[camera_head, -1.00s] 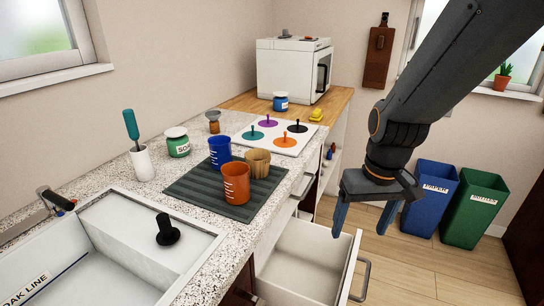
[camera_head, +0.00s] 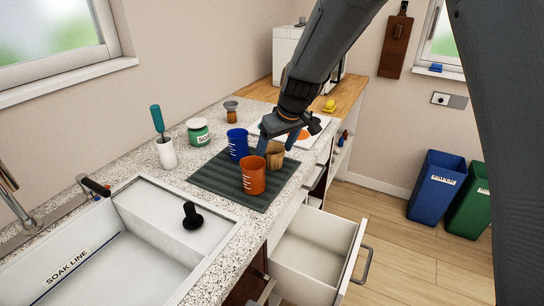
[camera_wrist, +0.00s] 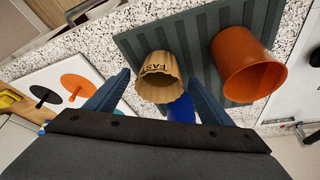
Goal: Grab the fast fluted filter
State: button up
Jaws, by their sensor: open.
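The tan fluted filter (camera_wrist: 158,68), with dark letters starting "FAS" on its side, stands on the ridged dark mat (camera_wrist: 190,40). In the head view the filter (camera_head: 275,161) is partly covered by my gripper (camera_head: 277,143). In the wrist view my gripper (camera_wrist: 158,80) is open, with its blue fingers pointing toward the filter, one to each side of it in the picture. Whether the fingertips are level with the filter or still above it, I cannot tell.
An orange beaker (camera_head: 253,175) and a blue beaker (camera_head: 237,145) stand close to the filter. A green-labelled jar (camera_head: 198,132) and a sink (camera_head: 135,245) lie left. An open drawer (camera_head: 318,245) juts out below the counter.

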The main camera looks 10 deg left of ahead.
jog(key=shift+p+x, duration=0.45)
jog(key=shift+x, duration=1.25)
jog(key=c, duration=0.9)
